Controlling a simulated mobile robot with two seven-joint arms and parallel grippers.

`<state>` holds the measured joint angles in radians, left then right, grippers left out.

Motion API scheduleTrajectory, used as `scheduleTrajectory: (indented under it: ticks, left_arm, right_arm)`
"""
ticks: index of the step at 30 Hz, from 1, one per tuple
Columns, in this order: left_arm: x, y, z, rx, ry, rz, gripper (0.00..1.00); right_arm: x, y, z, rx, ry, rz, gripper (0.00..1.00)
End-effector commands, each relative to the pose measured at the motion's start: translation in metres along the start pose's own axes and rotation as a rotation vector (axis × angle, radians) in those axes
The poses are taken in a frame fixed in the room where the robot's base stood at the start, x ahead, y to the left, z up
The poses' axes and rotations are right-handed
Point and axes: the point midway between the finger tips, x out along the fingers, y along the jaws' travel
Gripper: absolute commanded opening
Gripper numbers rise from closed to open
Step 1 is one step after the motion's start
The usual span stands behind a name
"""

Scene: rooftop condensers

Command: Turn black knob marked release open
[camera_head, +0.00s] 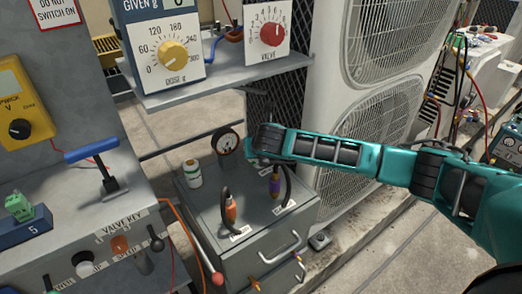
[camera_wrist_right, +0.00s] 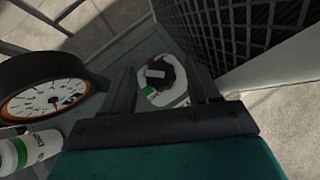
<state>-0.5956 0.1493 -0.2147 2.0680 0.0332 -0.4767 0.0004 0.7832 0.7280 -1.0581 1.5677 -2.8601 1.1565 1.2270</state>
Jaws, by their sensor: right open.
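A black knob (camera_wrist_right: 158,75) with a pale bar on top sits on a round white dial plate with a green patch. It shows between the fingers of my right gripper (camera_wrist_right: 163,82) in the right wrist view. The fingers are open, one on each side of it; I cannot tell whether they touch it. No marking on it is readable. In the head view my right gripper (camera_head: 262,143) is over the back of the grey cabinet, beside the round gauge, and the knob is hidden behind it. My left gripper is not in view.
The gauge (camera_head: 225,141) and a white bottle (camera_head: 193,173) stand close left of my right gripper. Orange (camera_head: 230,207) and purple (camera_head: 275,183) cable connectors rise from the cabinet top. A shelf (camera_head: 215,80) with dial boxes hangs above. A condenser (camera_head: 377,90) stands right.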

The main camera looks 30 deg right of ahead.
Motion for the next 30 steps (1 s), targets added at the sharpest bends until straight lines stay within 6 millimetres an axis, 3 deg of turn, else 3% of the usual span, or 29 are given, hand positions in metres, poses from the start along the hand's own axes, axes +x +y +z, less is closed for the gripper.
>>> scheduleTrajectory:
  ticks: [4,21,30]
  left_arm:
    - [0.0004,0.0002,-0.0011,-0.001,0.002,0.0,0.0]
    - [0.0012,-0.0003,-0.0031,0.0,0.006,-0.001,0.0]
    - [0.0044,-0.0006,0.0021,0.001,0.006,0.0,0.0]
  right_arm:
    - [-0.0002,0.0002,0.0001,0.0,0.0,0.0,0.6]
    - [-0.0003,-0.0003,-0.0002,0.0,0.001,-0.001,0.06]
    - [0.001,-0.0015,-0.0017,-0.025,0.002,0.024,0.04]
